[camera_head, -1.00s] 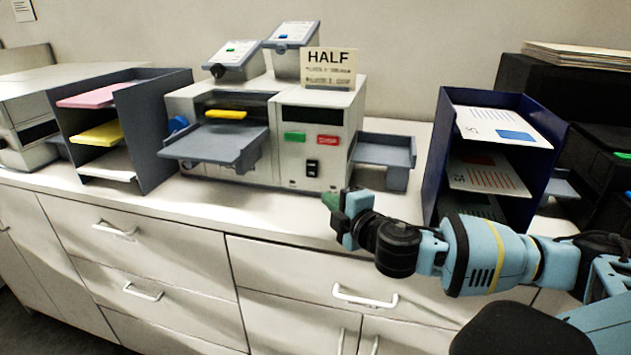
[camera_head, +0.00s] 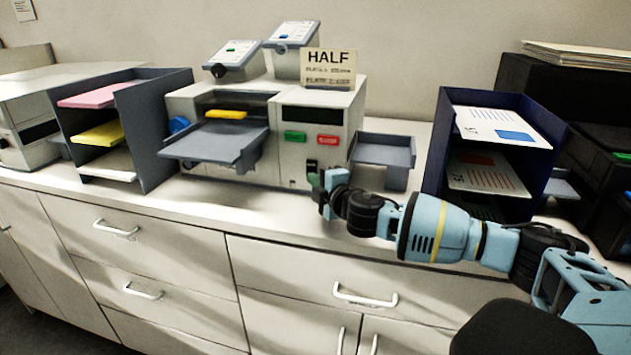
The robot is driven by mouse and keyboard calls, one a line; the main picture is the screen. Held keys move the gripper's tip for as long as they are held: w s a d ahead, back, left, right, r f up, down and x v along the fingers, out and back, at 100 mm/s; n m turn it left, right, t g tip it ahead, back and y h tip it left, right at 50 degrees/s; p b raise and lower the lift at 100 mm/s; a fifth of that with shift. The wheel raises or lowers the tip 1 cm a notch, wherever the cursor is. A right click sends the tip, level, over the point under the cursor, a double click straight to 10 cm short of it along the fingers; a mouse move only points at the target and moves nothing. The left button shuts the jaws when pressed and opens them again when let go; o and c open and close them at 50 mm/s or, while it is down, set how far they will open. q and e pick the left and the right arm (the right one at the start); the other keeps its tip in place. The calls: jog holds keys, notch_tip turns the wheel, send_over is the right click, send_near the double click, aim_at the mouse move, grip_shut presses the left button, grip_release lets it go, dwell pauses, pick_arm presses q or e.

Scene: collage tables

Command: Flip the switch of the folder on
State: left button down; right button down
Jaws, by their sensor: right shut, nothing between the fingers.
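The folder (camera_head: 262,158) is a white machine on the counter, with a grey tray in front and a "HALF" sign on top. Its front panel has a green button (camera_head: 295,137), a red button (camera_head: 327,141) and a small black rocker switch (camera_head: 312,164) below them. My right gripper (camera_head: 316,184) is shut and empty, with its fingertips right at the lower front panel by the switch. The fingers cover part of the switch, so its position and any contact cannot be told. My left gripper is not in view.
A grey side tray (camera_head: 385,151) juts out right of the folder, close above my right wrist. A dark blue paper rack (camera_head: 436,150) stands further right. A grey rack (camera_head: 150,130) with coloured paper stands left. White drawers lie below the counter.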

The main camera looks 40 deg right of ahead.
dwell(0.3)
jog(key=shift+w+d+f+b, duration=0.15)
jog(key=shift+f+b, duration=0.2)
jog(key=shift+f, duration=0.1)
jog(key=shift+r, duration=0.1)
jog(key=shift+r+t, duration=0.2)
jog(key=shift+t, duration=0.1)
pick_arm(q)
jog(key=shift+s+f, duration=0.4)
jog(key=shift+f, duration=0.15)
pick_arm(e)
jog(key=s, duration=0.6)
jog(key=shift+s, duration=0.35)
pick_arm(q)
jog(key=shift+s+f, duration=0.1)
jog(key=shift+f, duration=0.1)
pick_arm(e)
jog(key=shift+s+a+r, duration=0.1)
jog(key=shift+s+a, duration=0.15)
jog(key=shift+s, duration=0.3)
